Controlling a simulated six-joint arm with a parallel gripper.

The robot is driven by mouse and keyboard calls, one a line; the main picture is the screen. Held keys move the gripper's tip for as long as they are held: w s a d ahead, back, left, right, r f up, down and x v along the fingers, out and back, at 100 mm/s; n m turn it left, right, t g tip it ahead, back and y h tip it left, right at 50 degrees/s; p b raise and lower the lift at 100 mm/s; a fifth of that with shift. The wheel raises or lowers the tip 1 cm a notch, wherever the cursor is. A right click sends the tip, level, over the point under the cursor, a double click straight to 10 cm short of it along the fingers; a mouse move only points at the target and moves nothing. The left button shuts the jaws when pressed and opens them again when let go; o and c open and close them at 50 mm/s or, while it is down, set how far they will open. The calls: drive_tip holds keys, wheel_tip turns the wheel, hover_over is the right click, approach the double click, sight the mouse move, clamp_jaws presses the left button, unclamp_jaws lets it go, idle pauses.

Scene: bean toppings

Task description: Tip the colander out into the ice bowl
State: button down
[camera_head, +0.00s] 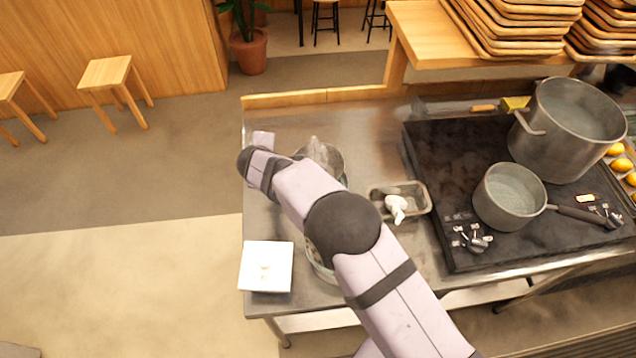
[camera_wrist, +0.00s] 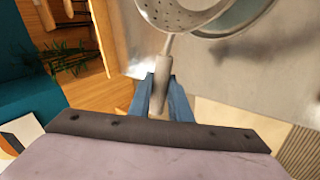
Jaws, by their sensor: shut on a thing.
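My gripper (camera_wrist: 160,92) has blue fingers shut on the handle (camera_wrist: 162,72) of the colander. The colander (camera_wrist: 178,17) is a metal bowl with small holes, partly cut off at the top of the wrist view. A rounded metal rim (camera_wrist: 243,22) shows right behind it, probably the ice bowl's; its contents are hidden. In the head view my arm covers the gripper and most of this area. Grey metal (camera_head: 322,153) shows beyond the arm, and part of a metal bowl (camera_head: 320,268) shows below it; I cannot tell which is which.
A white square dish (camera_head: 265,280) sits at the counter's front left corner. A small metal tray (camera_head: 425,195) holds a white thing. A saucepan (camera_head: 500,205) and a big pot (camera_head: 560,145) stand on the black stove at right. The counter's back left is clear.

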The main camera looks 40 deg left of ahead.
drive_tip(key=shift+d+r, duration=0.15)
drive_tip(key=shift+r, duration=0.1)
